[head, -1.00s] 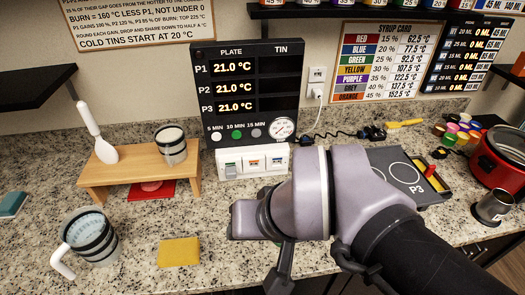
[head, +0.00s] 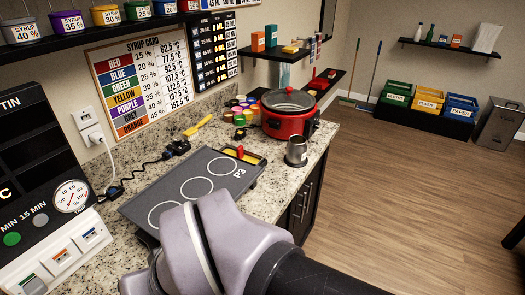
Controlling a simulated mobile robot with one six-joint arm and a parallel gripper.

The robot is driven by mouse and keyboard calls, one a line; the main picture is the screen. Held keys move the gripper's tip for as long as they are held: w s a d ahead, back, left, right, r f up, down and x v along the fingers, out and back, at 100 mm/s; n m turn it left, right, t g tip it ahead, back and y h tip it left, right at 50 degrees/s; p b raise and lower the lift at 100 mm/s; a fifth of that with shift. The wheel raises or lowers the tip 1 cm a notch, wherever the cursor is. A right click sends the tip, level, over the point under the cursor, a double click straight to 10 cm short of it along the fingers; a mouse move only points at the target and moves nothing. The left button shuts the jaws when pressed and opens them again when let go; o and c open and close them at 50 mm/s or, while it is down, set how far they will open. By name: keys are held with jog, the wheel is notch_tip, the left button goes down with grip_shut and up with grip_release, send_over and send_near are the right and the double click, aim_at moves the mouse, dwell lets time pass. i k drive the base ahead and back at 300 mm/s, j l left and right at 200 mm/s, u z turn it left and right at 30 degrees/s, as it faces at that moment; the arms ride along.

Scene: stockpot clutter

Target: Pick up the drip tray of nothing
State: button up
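My arm covers the bottom middle of the head view, and my gripper's fingers do not show. A dark hot plate (head: 181,208) with several white rings and the mark P3 lies on the counter, partly hidden by my arm. A shallow piece with a yellow inside (head: 250,157) and a red knob-like part (head: 240,151) sits at the plate's far right end. It may be the drip tray, but I cannot tell for sure. I see nothing else that is clearly a drip tray.
A red pot (head: 288,118) with a lid and a steel cup (head: 296,153) stand near the counter's right edge. Several small coloured tubs (head: 240,108), a yellow-handled tool (head: 197,126) and a black cord (head: 150,165) lie behind the plate. The wooden floor (head: 405,190) is open at right.

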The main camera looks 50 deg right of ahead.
aim_at(238, 152)
jog(key=z, duration=1.4)
jog(key=i+l+z, duration=0.4)
jog(key=i, duration=0.4)
